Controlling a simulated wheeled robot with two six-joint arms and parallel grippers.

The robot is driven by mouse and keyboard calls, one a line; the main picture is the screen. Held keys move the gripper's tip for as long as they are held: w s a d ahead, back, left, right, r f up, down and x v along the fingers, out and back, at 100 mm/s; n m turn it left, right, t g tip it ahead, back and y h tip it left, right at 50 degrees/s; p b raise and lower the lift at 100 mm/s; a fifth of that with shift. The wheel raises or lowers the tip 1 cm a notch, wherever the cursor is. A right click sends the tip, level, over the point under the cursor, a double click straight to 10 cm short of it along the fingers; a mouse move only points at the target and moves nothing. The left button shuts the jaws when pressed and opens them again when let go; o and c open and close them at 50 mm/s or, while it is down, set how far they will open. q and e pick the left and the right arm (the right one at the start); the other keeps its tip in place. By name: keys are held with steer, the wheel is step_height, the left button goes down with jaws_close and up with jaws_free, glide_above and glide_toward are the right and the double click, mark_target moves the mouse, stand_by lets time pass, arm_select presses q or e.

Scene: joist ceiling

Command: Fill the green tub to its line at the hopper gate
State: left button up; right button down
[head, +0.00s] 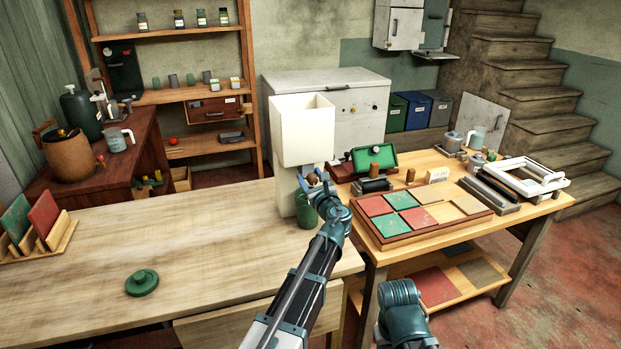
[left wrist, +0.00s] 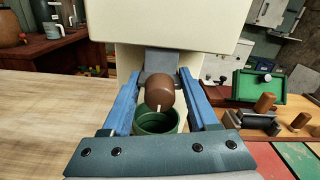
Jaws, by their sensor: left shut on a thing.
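The cream hopper (head: 303,135) stands at the right end of the wooden table. Its grey gate plate with a round brown knob (left wrist: 160,93) is on its front, below the bin. My left gripper (head: 311,178) is shut on this knob; blue fingers (left wrist: 160,88) flank it in the left wrist view. The green tub (head: 306,216) stands upright under the gate, partly hidden by my left arm. Its open rim also shows in the left wrist view (left wrist: 157,118). Its line and fill level cannot be made out. My right gripper is out of view.
A green lid (head: 142,283) lies on the table (head: 200,235) at the front left. Coloured panels stand in a rack (head: 40,240) at far left. The table's middle is clear.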

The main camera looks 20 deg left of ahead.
arm_select(q)
jaws_close()
steer(key=shift+s, duration=0.1)
steer(key=shift+v, duration=0.9)
steer(key=o, duration=1)
jaws_free()
steer(key=v, duration=1.3)
steer(key=shift+s+d, duration=0.25)
steer(key=shift+d, duration=0.05)
